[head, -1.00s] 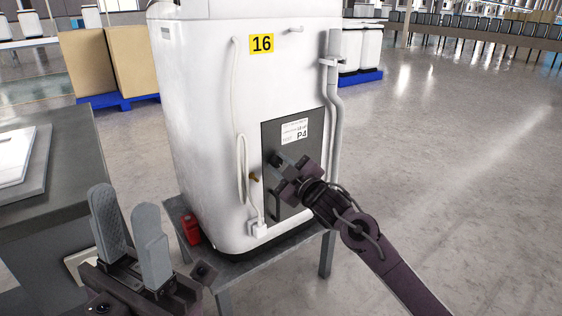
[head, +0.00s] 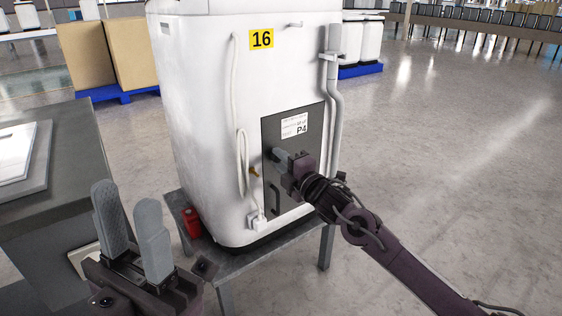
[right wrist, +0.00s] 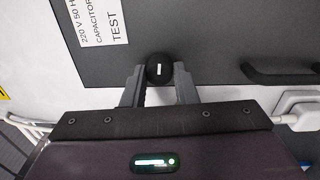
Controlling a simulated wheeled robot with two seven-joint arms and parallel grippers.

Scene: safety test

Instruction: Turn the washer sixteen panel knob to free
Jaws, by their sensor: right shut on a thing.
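The white washer (head: 215,100) with the yellow 16 label (head: 261,40) stands on a grey metal table. Its dark grey panel (head: 300,150) carries a white P4 label and a black handle (head: 274,200). My right gripper (head: 280,158) is at the panel's left side. In the right wrist view its two fingers (right wrist: 158,82) are shut on a round black knob (right wrist: 160,66) with a small white mark. In the head view the fingers hide the knob. My left gripper (head: 133,235) is open and empty, fingers up, in front of the washer's table at lower left.
A red object (head: 191,222) stands on the metal table (head: 235,263) beside the washer. A grey workbench (head: 60,170) is at left. Hoses (head: 335,110) run down the washer's back. Cardboard boxes (head: 110,55) stand behind. The floor at right is open.

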